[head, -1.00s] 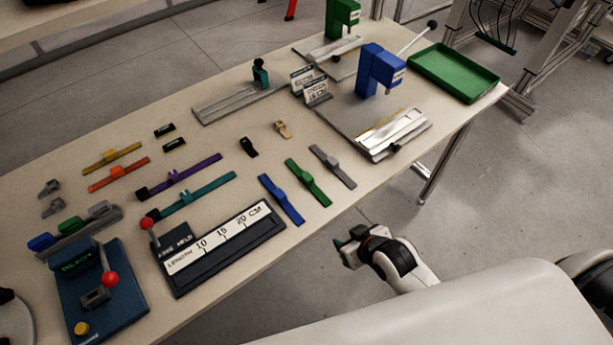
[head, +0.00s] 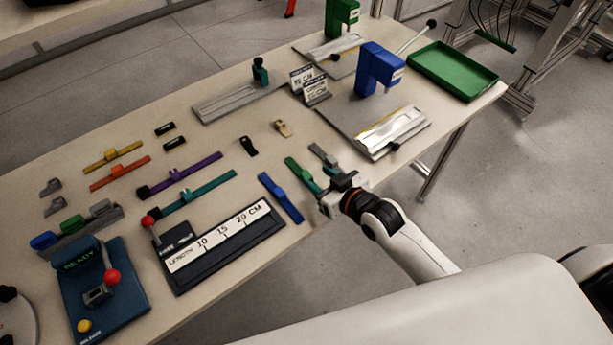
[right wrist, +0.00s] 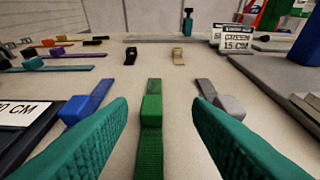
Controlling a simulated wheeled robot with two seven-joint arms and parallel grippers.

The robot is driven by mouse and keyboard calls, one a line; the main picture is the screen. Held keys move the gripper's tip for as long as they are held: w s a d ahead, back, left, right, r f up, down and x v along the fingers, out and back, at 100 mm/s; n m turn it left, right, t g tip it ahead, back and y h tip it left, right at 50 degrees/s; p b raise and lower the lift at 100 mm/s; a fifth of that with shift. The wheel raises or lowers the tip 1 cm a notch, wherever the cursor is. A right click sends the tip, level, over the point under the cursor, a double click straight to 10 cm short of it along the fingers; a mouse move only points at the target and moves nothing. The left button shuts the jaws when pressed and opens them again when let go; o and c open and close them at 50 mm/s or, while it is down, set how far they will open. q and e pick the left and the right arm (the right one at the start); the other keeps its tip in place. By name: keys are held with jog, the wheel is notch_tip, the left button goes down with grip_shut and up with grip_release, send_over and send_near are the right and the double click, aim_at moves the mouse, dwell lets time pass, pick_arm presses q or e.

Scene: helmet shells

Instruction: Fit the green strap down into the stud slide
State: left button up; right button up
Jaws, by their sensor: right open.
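The green strap (head: 293,165) lies flat on the table between the blue strap (head: 280,198) and the grey strap (head: 318,152), partly hidden by my right gripper. In the right wrist view, the green strap (right wrist: 150,155) with its raised block runs lengthwise between the open teal fingers. My right gripper (head: 322,180) is open and empty, at the near end of the green strap; contact is not visible. I cannot tell for sure which fixture is the stud slide; a grey rail with a dark teal knobbed piece (head: 235,102) lies at the back. My left gripper is not in view.
A length gauge (head: 222,250) with a red knob is left of the blue strap. Several coloured straps lie farther left. A blue press (head: 378,72), a green tray (head: 455,72) and small signs stand at the back right; one sign reads green, 15 cm (right wrist: 236,38).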

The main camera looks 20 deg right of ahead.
aim_at(305, 173)
jog(key=shift+a+p+x, duration=0.15)
jog(key=shift+a+x, duration=0.05)
jog(key=shift+x, duration=1.35)
jog(key=shift+a+p+x, duration=0.15)
jog(key=shift+a+x, duration=0.05)
jog(key=shift+x, duration=1.35)
jog(key=shift+s+f, duration=0.1)
jog(key=shift+s, duration=0.15)
grip_shut()
